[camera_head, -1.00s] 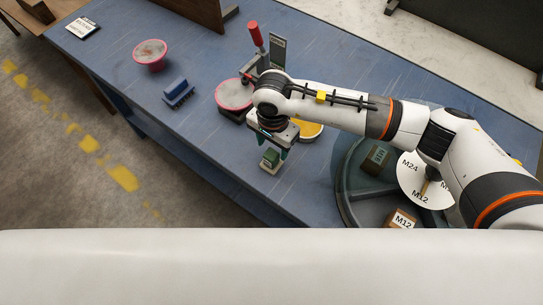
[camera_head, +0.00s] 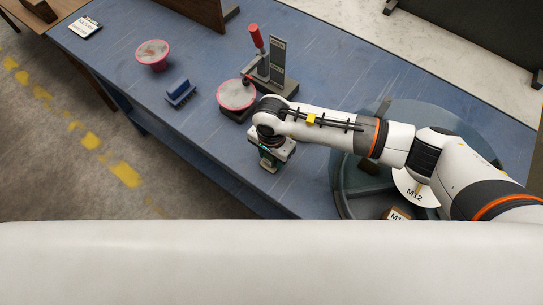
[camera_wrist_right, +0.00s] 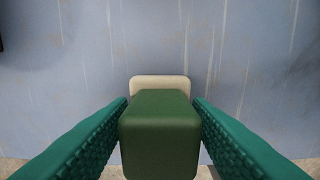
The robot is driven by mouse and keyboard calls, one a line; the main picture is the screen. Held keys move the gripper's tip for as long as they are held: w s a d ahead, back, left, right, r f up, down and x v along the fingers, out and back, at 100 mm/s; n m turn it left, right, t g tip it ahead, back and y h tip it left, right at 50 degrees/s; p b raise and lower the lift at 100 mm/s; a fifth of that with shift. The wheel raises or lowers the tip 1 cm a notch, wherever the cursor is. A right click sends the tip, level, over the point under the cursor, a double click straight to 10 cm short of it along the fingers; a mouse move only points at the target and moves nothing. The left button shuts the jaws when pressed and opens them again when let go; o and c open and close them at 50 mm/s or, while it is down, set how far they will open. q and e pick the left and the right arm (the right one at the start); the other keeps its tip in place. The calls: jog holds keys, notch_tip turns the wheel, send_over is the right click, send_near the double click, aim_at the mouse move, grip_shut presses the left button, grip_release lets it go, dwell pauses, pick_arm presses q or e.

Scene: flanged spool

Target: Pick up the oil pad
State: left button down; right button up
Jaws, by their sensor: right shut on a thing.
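The oil pad (camera_wrist_right: 160,135) is a dark green block with a pale cream base, centred in the right wrist view. The teal fingers of my right gripper (camera_wrist_right: 160,108) stand on either side of its green block and are shut on it. In the head view my right gripper (camera_head: 271,156) points down over the blue table near its front edge, and its wrist hides most of the pad. I cannot tell whether the pad touches the table. My left gripper is not in view.
A round carousel (camera_head: 350,200) stands to the right, under my arm.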

jog(key=shift+r, duration=0.15)
jog(key=shift+r, duration=0.35)
notch_tip(320, 180, up, 8)
jog(key=b, duration=0.3)
jog(key=shift+r, duration=0.55)
jog(key=o, duration=0.5)
jog(key=shift+c, duration=0.2)
jog(key=c, duration=0.3)
jog(key=shift+c, duration=0.2)
